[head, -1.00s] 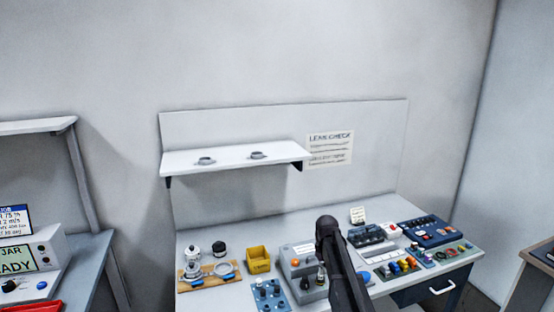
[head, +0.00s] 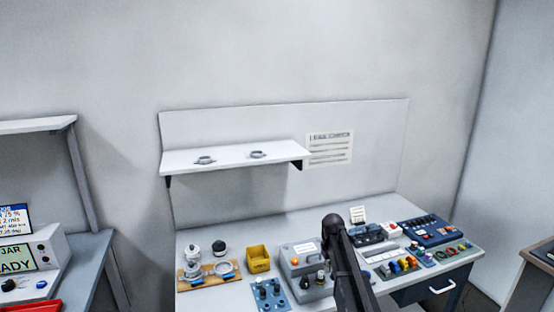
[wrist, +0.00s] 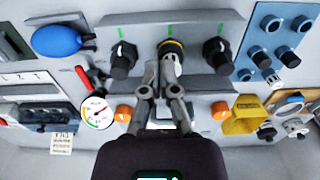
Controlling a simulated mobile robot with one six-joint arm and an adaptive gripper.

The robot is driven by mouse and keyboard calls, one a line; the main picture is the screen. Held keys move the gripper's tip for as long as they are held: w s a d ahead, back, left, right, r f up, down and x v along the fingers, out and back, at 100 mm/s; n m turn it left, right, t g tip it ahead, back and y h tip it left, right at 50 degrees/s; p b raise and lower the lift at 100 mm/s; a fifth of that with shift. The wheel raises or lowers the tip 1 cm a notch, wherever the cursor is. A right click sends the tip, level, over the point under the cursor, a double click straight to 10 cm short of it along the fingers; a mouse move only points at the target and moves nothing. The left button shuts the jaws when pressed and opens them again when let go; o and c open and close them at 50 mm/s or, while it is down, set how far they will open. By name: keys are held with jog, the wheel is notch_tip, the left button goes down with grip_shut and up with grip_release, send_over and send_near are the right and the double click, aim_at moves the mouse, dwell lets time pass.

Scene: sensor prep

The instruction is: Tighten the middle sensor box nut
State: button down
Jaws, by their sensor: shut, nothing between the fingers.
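The grey sensor box (head: 305,285) stands on the bench in the head view, partly hidden by my arm. The wrist view shows the box panel (wrist: 195,22) with three fittings in a row, each with a green mark. The gripper is not clearly visible in the head view.
The wrist view shows a round gauge (wrist: 96,114), orange knobs (wrist: 123,113) and a yellow bin (wrist: 243,113) near my gripper. A blue knob panel (head: 269,294) stands beside the box. Control units (head: 428,231) crowd the bench's right side. A shelf (head: 235,161) hangs above.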

aim_at(320, 288)
jog(key=shift+f+b, duration=2.55)
jog(key=shift+f, duration=0.25)
jog(key=shift+w+a, duration=0.25)
jog(key=shift+s+a, duration=0.35)
jog(key=shift+a, duration=0.25)
jog(key=shift+a, duration=0.4)
jog(key=shift+s, duration=0.4)
dwell(0.5)
notch_tip(320, 288, up, 6)
jog(key=p, duration=0.6)
